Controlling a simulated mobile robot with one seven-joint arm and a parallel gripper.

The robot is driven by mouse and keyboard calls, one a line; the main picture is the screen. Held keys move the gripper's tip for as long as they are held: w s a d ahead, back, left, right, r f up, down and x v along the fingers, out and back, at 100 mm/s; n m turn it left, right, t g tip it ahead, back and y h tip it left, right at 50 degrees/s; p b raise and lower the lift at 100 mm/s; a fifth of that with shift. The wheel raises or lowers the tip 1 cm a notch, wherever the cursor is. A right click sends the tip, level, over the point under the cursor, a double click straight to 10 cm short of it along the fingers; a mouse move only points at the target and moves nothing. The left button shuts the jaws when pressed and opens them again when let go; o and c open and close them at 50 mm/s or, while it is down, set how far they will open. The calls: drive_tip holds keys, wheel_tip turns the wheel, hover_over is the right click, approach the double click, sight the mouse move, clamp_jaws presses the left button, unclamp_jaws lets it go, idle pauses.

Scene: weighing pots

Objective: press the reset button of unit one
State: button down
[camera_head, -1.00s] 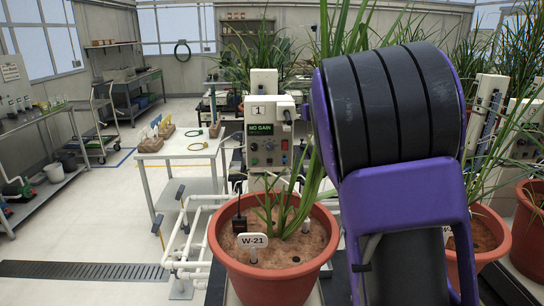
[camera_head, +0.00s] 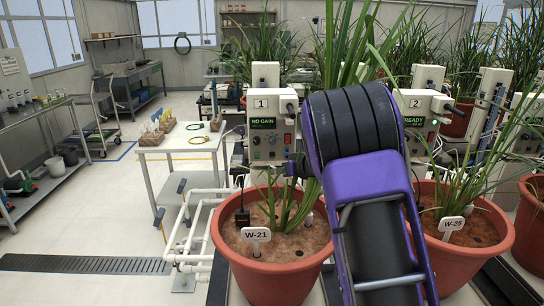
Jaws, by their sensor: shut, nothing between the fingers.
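Unit one (camera_head: 270,125) is a pale box behind the front left pot, with a "1" label. Its green screen reads NO GAIN. Its panel carries small knobs and a red-orange part (camera_head: 287,138); I cannot tell which control is the reset button. My purple and black arm (camera_head: 365,160) fills the middle, just right of unit one. My gripper's fingers are hidden behind the arm. A small dark part (camera_head: 299,167) shows at the arm's left edge, near unit one's lower right; I cannot make out whether it belongs to the gripper.
Pot W-21 (camera_head: 265,268) stands in front of unit one, with long leaves rising beside it. Pot W-25 (camera_head: 455,262) stands to the right, before unit two (camera_head: 415,105), whose screen reads READY. A white side table (camera_head: 175,145) is at left.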

sight(275, 156)
drive_tip(key=shift+w+p, duration=1.9)
drive_tip(key=shift+w, duration=2.5)
drive_tip(key=shift+w+r+p, duration=0.1)
drive_tip(key=shift+w+p, duration=0.25)
drive_tip(key=shift+p, duration=0.15)
drive_tip(key=shift+w, duration=0.1)
